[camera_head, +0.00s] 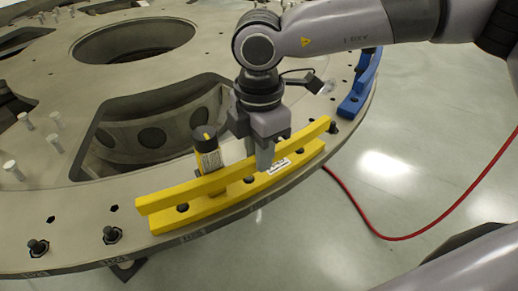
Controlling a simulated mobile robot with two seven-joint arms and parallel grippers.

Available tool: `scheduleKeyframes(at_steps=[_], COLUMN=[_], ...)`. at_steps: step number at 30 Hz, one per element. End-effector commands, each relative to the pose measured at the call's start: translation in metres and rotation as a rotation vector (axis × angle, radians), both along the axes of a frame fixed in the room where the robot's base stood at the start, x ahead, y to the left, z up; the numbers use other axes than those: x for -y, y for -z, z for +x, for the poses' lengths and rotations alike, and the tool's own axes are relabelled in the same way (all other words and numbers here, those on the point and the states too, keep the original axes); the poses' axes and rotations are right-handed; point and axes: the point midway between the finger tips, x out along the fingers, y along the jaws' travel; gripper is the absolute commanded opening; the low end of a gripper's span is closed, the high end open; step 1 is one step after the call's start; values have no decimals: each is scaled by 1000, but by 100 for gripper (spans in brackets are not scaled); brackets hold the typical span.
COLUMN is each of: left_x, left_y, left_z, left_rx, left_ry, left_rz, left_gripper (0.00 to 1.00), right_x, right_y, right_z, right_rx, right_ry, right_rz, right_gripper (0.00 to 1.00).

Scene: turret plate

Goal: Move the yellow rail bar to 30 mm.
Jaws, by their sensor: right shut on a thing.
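The yellow rail bar (170,199) lies along the near rim of the round turret plate (75,230). It has a raised upper rail over a lower base strip, with dark bolt holes and a small white label. My right gripper (265,155) points down over the bar's right half and is shut on it. I cannot read any millimetre scale here. My left gripper is not in view.
A blue rail bar (360,85) sits on the rim further right. Dark bolts (111,235) stand on the rim at the left, and pale pegs (13,170) further in. The plate has large openings. A red cable (390,237) lies on the clear floor at the right.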

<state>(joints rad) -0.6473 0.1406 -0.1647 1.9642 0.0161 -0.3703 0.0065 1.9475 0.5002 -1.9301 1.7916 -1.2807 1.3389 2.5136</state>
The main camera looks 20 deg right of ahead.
Motion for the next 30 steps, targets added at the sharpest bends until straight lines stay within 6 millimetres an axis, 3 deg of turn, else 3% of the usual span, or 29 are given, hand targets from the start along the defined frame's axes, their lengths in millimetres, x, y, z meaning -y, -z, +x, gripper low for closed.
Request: scheduleKeyframes(at_steps=[30], left_x=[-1], left_y=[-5], left_z=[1], left_rx=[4], left_ry=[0], left_rz=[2], left_gripper=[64], right_x=[0], right_y=[-13], right_z=[0], right_rx=[0], right_ry=[-1], right_rz=[0], right_gripper=[0])
